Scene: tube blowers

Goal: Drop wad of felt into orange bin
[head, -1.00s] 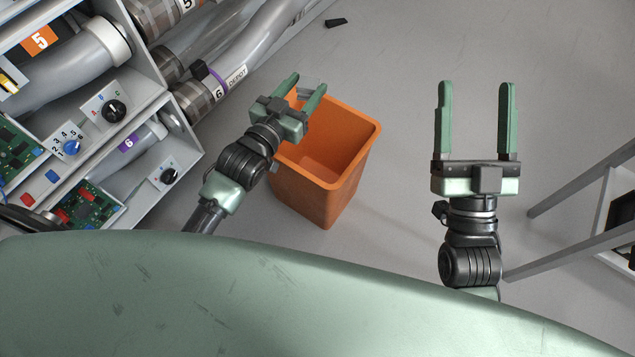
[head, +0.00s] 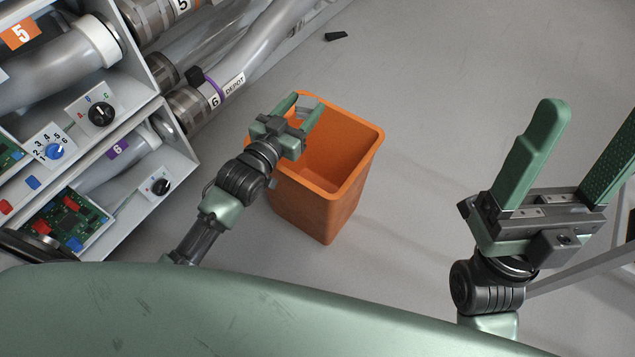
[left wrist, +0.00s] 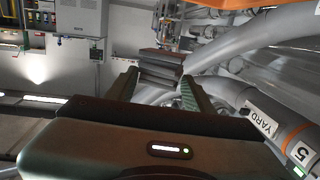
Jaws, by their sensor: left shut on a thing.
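The orange bin (head: 303,208) stands on the grey floor near the middle of the head view, its mouth open upward. The part of its inside that shows looks empty. My left gripper (head: 304,104) is shut on a small grey wad of felt (head: 299,114), partly hidden between the fingers. In the head view they overlap the bin's far left rim; their height above it is hard to tell. The wad also shows as a dark grey-brown block between the fingertips in the left wrist view (left wrist: 160,67). My right gripper (head: 596,122) is open and empty at the right.
A shelf unit with tubes, knobs (head: 101,114) and circuit boards (head: 66,220) stands left of the bin. A tube marked DEPOT (head: 227,87) runs behind it. A small black piece (head: 336,36) lies on the floor. Floor right of the bin is clear up to a grey frame.

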